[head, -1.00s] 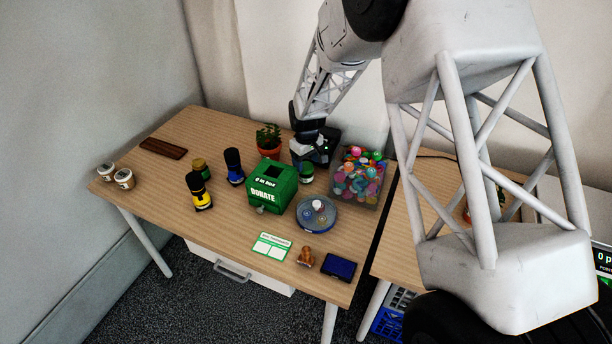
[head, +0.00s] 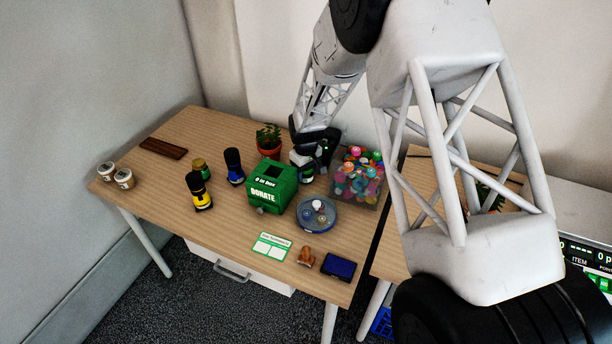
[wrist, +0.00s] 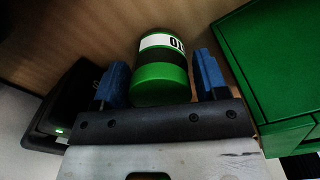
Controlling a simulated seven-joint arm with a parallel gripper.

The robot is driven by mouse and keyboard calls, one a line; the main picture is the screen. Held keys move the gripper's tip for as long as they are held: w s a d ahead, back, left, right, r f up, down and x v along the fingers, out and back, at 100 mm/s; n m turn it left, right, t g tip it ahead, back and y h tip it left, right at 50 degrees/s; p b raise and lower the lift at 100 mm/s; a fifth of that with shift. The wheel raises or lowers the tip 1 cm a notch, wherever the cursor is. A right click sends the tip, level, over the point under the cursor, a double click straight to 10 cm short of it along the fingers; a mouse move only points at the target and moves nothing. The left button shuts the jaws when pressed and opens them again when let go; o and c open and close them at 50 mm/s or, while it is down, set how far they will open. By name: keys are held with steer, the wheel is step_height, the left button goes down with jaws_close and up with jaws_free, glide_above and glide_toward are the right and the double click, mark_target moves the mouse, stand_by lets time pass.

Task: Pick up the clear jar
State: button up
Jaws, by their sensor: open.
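A green cylindrical jar (wrist: 160,78) with a dark band and a white label lies between the blue fingers of my gripper (wrist: 162,82) in the wrist view. The fingers are open, with a small gap on each side. In the head view the green jar (head: 307,174) stands at the back of the table, right of the donation box, with my gripper (head: 305,160) over it from behind. Whether its body is clear I cannot tell. Two small jars with pale tops (head: 124,178) stand at the table's left end.
The green donation box (head: 272,187) is close on the left of my gripper in the head view. A clear bin of colourful balls (head: 358,178) is close on the right. A potted plant (head: 269,140) stands behind, and a round bluish dish (head: 317,214) in front.

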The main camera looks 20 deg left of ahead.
steer(key=shift+f, duration=0.35)
stand_by(0.3)
steer(key=c, duration=0.7)
